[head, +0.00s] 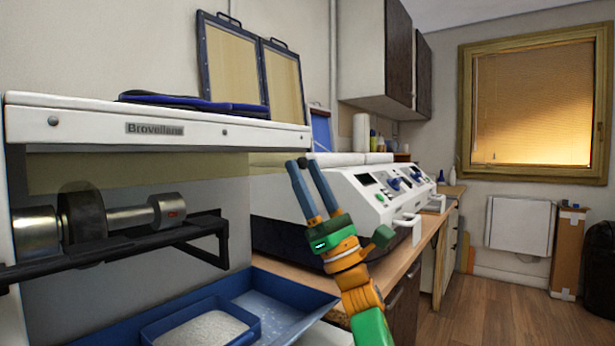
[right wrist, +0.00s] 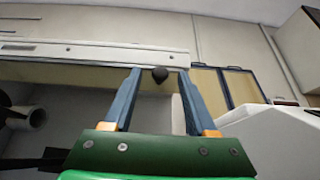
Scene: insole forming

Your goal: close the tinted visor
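The tinted visor (head: 120,172) is a see-through yellowish panel showing as a strip under the front edge of the white "Brovellana" hood (head: 250,130). The space below the strip is uncovered. In the right wrist view the visor (right wrist: 85,75) shows as a yellowish strip under the hood edge. A dark round knob (right wrist: 160,74) appears between my right fingertips, with a gap on each side. My right gripper (head: 301,161) has its blue fingers pointing up, tips near the visor's right end. It is open; contact with the visor cannot be told. My left gripper is not in view.
Rollers (head: 85,225) on a black bar (head: 130,245) sit under the hood. A blue tray (head: 290,298) lies below, with a smaller box of white granules (head: 205,330). A white machine with controls (head: 350,205) stands just right of my gripper. Open floor lies at right.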

